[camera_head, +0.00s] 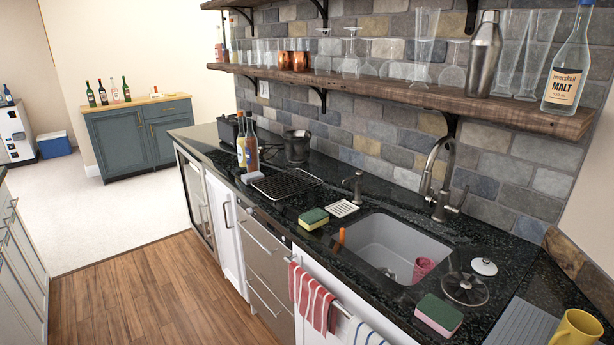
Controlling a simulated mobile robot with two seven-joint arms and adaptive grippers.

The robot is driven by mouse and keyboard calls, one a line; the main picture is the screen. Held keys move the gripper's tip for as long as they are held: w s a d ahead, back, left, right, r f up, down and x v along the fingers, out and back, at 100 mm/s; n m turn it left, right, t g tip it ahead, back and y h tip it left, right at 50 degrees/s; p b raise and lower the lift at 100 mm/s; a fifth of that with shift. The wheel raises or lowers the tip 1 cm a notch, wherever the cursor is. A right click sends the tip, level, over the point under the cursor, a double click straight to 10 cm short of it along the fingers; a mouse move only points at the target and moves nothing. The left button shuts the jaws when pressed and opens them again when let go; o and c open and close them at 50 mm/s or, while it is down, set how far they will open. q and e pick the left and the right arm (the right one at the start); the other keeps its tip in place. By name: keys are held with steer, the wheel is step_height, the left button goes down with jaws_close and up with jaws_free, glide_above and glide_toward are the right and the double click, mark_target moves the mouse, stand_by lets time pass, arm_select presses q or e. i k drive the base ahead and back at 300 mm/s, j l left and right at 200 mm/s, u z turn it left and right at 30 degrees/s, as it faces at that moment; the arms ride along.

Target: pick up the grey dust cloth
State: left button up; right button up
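A small light grey item (251,177), which may be the folded grey dust cloth, lies near the front edge of the dark counter, in front of the sauce bottles (247,145). It is too small to tell its material for certain. A red and white striped towel (314,297) and a white towel with blue stripes (366,333) hang from the rail at the counter front. Neither of my grippers is in view.
A black wire rack (286,184), a green and yellow sponge (313,219) and the sink (375,247) with a pinkish cup (423,268) lie along the counter (400,314). A glass-laden shelf (400,92) overhangs it. The wooden floor (150,290) in front is clear.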

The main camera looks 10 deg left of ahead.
mark_target(247, 178)
steer(key=i+j+z, duration=0.15)
steer(key=z, duration=0.15)
steer(key=i+j+z, duration=0.15)
steer(key=j+z, duration=0.15)
steer(key=i+j+z, duration=0.1)
steer(key=j+z, duration=0.2)
steer(key=i+j+z, duration=0.15)
steer(key=j, duration=0.4)
steer(key=j+z, duration=0.15)
steer(key=j, duration=0.4)
steer(key=i+j, duration=0.1)
steer(key=j, duration=0.45)
steer(key=j+z, duration=0.1)
steer(key=j, duration=0.4)
steer(key=i, duration=0.05)
